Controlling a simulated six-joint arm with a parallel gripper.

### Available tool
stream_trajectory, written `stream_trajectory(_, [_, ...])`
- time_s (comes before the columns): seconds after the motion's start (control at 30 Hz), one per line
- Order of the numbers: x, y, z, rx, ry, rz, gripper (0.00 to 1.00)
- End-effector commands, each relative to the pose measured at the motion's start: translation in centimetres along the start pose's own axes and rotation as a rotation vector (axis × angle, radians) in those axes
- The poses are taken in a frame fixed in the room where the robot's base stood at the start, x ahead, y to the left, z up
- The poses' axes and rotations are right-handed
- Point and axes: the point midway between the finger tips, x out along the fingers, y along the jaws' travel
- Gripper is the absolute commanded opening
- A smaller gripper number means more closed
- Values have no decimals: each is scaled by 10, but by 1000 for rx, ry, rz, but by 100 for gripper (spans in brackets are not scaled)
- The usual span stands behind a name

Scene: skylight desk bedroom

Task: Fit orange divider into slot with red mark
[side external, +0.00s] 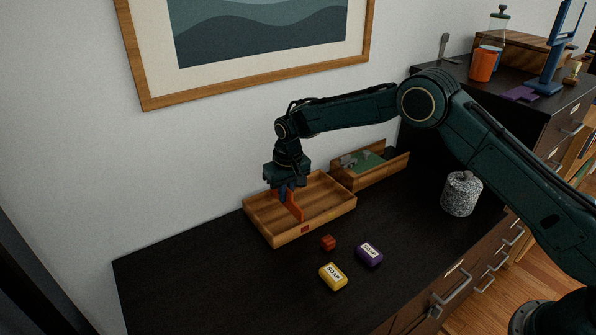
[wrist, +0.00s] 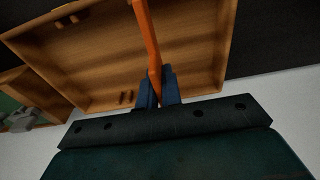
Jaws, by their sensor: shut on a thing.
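The orange divider (side external: 295,208) is held on edge by my gripper (side external: 286,189), with its lower part within the walls of the open wooden tray (side external: 335,207). Its near end is close to the tray's near wall, by a small red mark (side external: 305,229). In the wrist view the blue fingers of my gripper (wrist: 158,84) are shut on the orange divider (wrist: 148,38), which runs across the wooden tray (wrist: 195,45). Small notches (wrist: 126,97) show at the tray wall, left of the divider. I cannot tell whether the divider's ends sit in a slot.
A wooden box with a green inside (side external: 372,164) stands right of the tray. A red-brown cube (side external: 328,243), yellow soap (side external: 333,276) and purple soap (side external: 369,254) lie in front. A speckled jar (side external: 461,194) stands at right. The desk's left part is clear.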

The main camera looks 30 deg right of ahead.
Motion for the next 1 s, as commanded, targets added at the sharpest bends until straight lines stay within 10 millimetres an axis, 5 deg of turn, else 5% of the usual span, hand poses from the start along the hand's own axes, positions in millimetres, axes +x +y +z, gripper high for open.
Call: stream_trajectory(1.0, [18, 0, 2, 0, 0, 0, 0])
